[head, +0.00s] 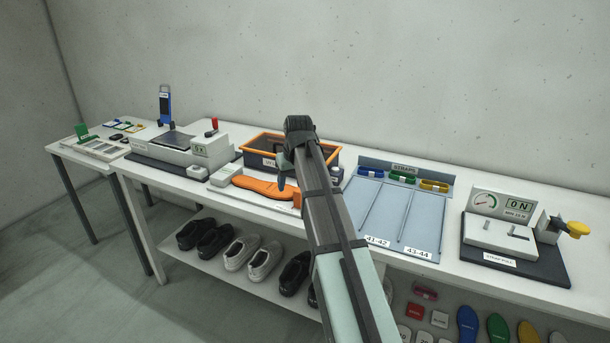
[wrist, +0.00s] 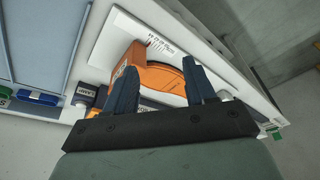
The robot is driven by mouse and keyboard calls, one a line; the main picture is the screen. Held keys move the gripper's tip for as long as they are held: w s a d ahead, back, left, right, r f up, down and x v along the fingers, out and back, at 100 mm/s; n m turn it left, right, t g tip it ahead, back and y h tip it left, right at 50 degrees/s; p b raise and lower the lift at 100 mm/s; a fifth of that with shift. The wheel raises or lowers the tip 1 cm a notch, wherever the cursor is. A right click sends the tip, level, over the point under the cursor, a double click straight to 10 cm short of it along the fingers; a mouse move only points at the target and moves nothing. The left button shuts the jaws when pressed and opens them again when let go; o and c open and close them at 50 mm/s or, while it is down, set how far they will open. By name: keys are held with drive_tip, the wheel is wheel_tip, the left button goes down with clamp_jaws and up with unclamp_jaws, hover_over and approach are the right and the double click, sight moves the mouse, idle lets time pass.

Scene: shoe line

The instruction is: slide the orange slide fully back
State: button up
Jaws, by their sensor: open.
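The orange slide (head: 258,186) lies on a white board on the table, left of my arm in the head view. Its right end is partly hidden behind my gripper (head: 282,178). In the wrist view, the orange slide (wrist: 155,78) shows between and beyond the two dark fingers of my gripper (wrist: 157,72). The fingers are apart with nothing held between them. They are over or close to the slide; I cannot tell whether either one touches it.
An orange-rimmed bin (head: 262,143) stands behind the slide. A grey block (head: 224,174) is at its left. A blue-grey straps tray (head: 385,210) lies to the right, and a gauge stand (head: 500,235) beyond it. A press machine (head: 175,145) stands left. Shoes (head: 242,252) sit on the lower shelf.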

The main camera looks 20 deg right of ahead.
drive_tip(key=w+d+r+t, duration=0.1)
drive_tip(key=w+d+r, duration=0.2)
drive_tip(key=d+r, duration=0.5)
drive_tip(key=shift+m, duration=0.4)
drive_tip(key=x, duration=1.2)
drive_tip(key=shift+w+a+f, duration=0.1)
drive_tip(key=shift+w, duration=0.4)
clamp_jaws()
